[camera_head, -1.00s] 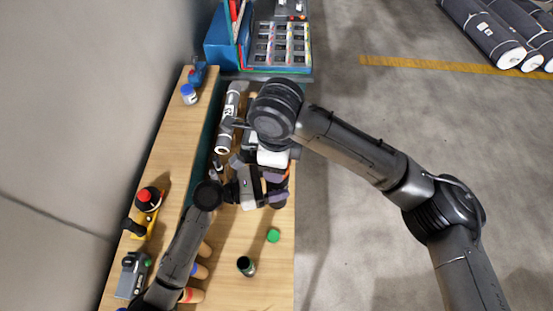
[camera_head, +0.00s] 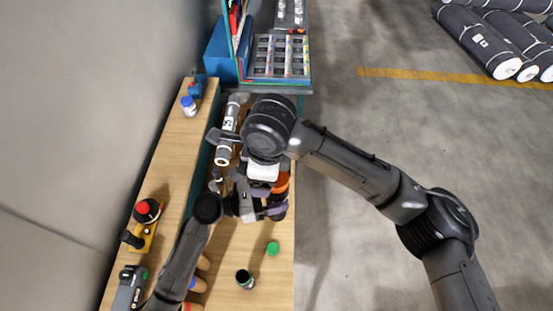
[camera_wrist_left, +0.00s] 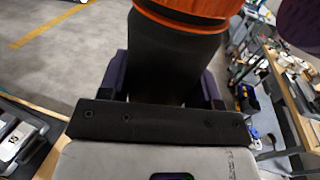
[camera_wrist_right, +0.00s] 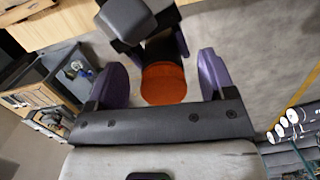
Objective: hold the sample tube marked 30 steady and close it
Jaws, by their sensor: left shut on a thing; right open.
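My left gripper (camera_head: 262,211) is shut on a dark tube with an orange cap (camera_head: 281,184), above the bench. In the left wrist view the black tube body (camera_wrist_left: 173,65) stands between my purple fingers, with the orange cap (camera_wrist_left: 190,14) at its top. No number shows on it. My right gripper (camera_wrist_right: 162,80) is open; its purple fingers lie either side of the orange cap (camera_wrist_right: 163,85), with gaps between. In the head view the right wrist hides part of this area. I cannot tell how tightly the cap sits.
A green cap (camera_head: 272,248) and an open dark green container (camera_head: 245,279) are on the bench (camera_head: 225,265). A grey labelled cylinder (camera_head: 228,125) lies behind the grippers. A compartmented rack (camera_head: 281,57) stands at the back. Grey rolls (camera_head: 478,38) lie on the floor at right.

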